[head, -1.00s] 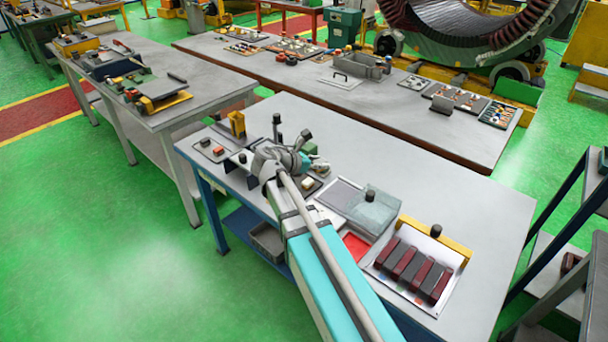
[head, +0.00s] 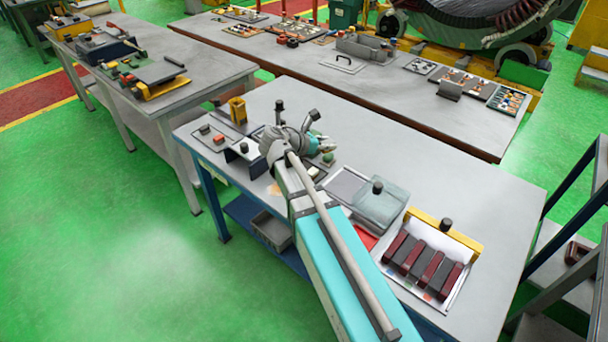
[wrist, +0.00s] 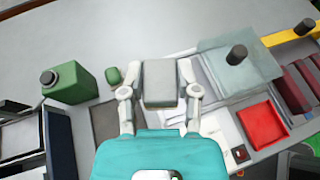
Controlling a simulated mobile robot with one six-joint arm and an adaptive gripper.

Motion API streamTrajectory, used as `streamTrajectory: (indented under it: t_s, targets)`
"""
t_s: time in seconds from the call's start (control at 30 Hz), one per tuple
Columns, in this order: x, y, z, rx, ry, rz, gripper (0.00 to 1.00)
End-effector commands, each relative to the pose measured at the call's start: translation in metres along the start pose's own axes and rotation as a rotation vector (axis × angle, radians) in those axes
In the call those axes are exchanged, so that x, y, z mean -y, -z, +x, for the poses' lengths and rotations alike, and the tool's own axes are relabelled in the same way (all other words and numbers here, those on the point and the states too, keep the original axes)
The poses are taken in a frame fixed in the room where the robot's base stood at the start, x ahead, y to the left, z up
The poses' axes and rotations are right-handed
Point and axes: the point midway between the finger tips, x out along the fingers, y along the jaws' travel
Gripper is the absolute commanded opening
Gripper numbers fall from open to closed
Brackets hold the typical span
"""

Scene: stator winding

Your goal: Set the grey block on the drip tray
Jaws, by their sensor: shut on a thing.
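The grey block (wrist: 160,82) is between the two pale fingers of my gripper (wrist: 160,92) in the wrist view. The gripper is shut on it, over the worktable. In the head view my gripper (head: 322,146) is small beyond my arm, and the block cannot be made out clearly. A shallow tray with a grey panel (head: 346,186) lies right of the gripper in the head view. I cannot tell for sure whether it is the drip tray. The held block and fingers hide part of the table in the wrist view.
To the right are a pale box with a black knob (head: 380,208), a red tray (wrist: 262,125) and a yellow-barred white tray (head: 461,288) of dark bars. The far right tabletop (head: 490,205) is clear.

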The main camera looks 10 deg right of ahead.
Motion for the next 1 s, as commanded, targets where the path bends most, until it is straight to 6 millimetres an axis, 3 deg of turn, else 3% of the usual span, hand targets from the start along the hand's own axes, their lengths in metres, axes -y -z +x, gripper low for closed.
streamTrajectory:
  t_s: [0.27,0.6,0.8,1.0]
  targets:
    - [-0.050,0.030,-0.023,0.000,-0.073,-0.031,0.00]
    - [-0.136,0.090,-0.087,0.000,-0.222,-0.092,0.00]
    - [-0.159,0.108,-0.112,0.000,-0.269,-0.112,0.00]
    - [-0.162,0.110,-0.117,0.000,-0.278,-0.116,0.00]
